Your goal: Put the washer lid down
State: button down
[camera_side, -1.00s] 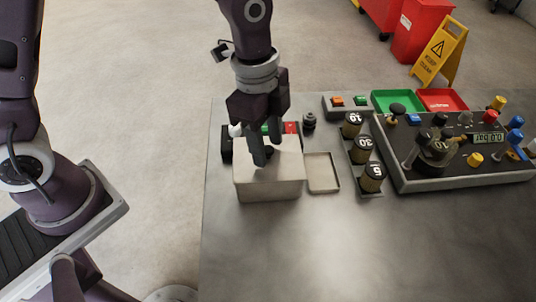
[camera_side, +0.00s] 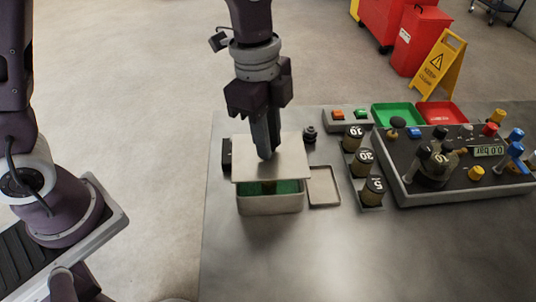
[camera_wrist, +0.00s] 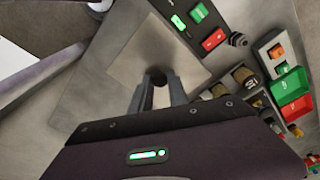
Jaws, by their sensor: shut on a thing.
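The washer lid (camera_side: 288,168) is a flat beige plate. My gripper (camera_side: 267,154) points down and is shut on a knob at the middle of the lid, mostly hidden by the fingers. The lid is held level a little above the open beige washer box (camera_side: 270,205), whose green inside shows through the gap. In the wrist view, the lid (camera_wrist: 140,48) spreads beyond my gripper (camera_wrist: 158,98), with the dark knob between the fingertips.
A shallow beige tray (camera_side: 323,187) lies empty right of the box. Several numbered cylinders (camera_side: 363,160) stand in a rack farther right, beside a control panel (camera_side: 425,188). Green (camera_side: 397,115) and red (camera_side: 443,113) trays lie behind. The front table is clear.

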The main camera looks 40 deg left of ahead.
notch_tip(320, 180, up, 4)
jog(key=shift+r, duration=0.1)
jog(key=shift+w+a+r, duration=0.2)
jog(key=shift+w+a, duration=0.15)
jog(key=shift+w, duration=0.2)
jog(key=shift+w+a+r, duration=0.2)
jog(key=shift+w+a, duration=0.1)
jog(key=shift+w, duration=0.2)
jog(key=w+a+f, duration=0.3)
jog(key=w+a, duration=0.3)
jog(key=a, duration=0.1)
jog(key=w+a+f, duration=0.3)
jog(key=w+a, duration=0.4)
jog(key=f, duration=0.9)
jog(key=shift+a+f, duration=0.25)
jog(key=shift+f, duration=0.4)
jog(key=c, duration=1.3)
grip_release()
jog(key=shift+f, duration=0.15)
